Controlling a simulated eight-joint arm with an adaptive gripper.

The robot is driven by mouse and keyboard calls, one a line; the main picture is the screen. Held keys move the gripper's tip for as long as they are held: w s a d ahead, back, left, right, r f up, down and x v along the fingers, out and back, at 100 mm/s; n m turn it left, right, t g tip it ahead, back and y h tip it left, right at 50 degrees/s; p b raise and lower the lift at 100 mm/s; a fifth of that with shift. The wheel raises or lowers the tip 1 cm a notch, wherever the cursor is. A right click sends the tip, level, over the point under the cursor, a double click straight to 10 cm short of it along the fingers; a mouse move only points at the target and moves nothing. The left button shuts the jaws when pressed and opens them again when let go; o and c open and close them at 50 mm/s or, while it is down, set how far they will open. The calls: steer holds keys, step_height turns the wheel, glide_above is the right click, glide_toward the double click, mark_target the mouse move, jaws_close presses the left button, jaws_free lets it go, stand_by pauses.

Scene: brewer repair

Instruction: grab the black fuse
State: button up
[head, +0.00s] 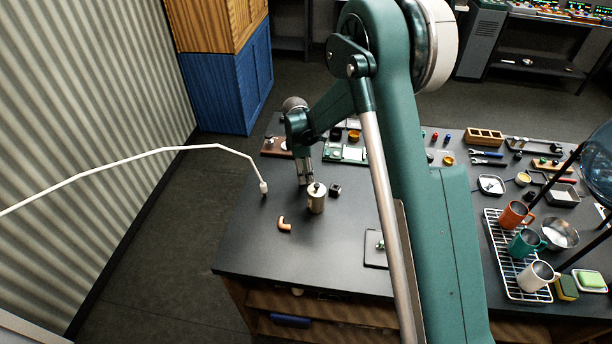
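My gripper (304,178) points down over the left part of the dark table, just behind and left of a metal canister (317,198). It is small in this view, and I cannot tell whether its fingers are open or shut. I cannot pick out the black fuse with certainty. A small black block (335,190) lies just right of the canister, apart from the gripper. Small red and blue pieces (435,137) stand at the back, right of my arm. My arm hides the middle of the table.
A copper elbow (284,225) and a white cable's end (263,187) lie nearby. Boards with small parts (345,154) sit behind the gripper. A rack (515,285) with mugs (525,243) stands at right. The table's front left is clear.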

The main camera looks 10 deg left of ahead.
steer(key=c, duration=1)
steer(key=shift+r, duration=0.1)
steer(key=shift+r+b, duration=0.45)
steer(key=shift+r, duration=4.5)
